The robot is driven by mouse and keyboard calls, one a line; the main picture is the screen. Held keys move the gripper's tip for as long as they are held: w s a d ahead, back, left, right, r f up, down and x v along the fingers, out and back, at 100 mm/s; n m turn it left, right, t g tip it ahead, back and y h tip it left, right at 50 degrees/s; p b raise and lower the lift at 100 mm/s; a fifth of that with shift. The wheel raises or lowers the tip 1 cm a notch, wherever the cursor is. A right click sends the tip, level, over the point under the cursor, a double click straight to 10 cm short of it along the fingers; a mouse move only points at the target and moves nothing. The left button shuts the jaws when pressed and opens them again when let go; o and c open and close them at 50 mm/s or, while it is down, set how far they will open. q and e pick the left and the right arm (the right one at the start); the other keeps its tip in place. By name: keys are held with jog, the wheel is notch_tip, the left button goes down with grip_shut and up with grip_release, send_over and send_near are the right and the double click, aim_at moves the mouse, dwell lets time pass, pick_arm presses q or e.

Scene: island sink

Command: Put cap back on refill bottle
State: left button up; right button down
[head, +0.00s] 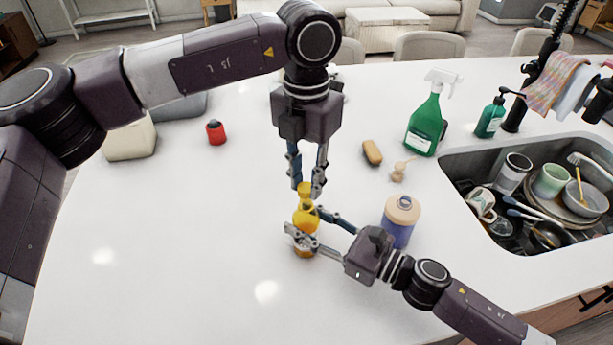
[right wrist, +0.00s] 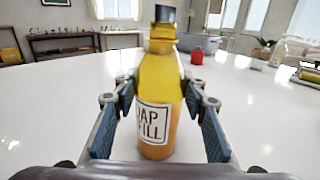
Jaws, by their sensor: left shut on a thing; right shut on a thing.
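The refill bottle (head: 305,220) is yellow, with an orange lower part, and stands upright on the white counter. In the right wrist view it shows a white label (right wrist: 153,122) facing me. My right gripper (head: 305,234) is shut on the bottle's body, one finger on each side. My left gripper (head: 306,188) points down from above and is shut on a small yellow piece, seemingly the cap (head: 305,187), at the bottle's top. The cap is in line with the neck; I cannot tell whether it is seated. A dark block covers the top in the right wrist view.
A blue jar with a tan lid (head: 401,219) stands close right of the bottle, near my right arm. A sponge (head: 372,152), green spray bottle (head: 424,122), soap dispenser (head: 490,118) and full sink (head: 470,160) lie farther right. A red item (head: 216,133) stands left. The front-left counter is clear.

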aim_at(306, 217)
pick_arm(q)
jog(key=shift+f, duration=0.85)
jog(key=shift+f, duration=0.6)
dwell(0.3)
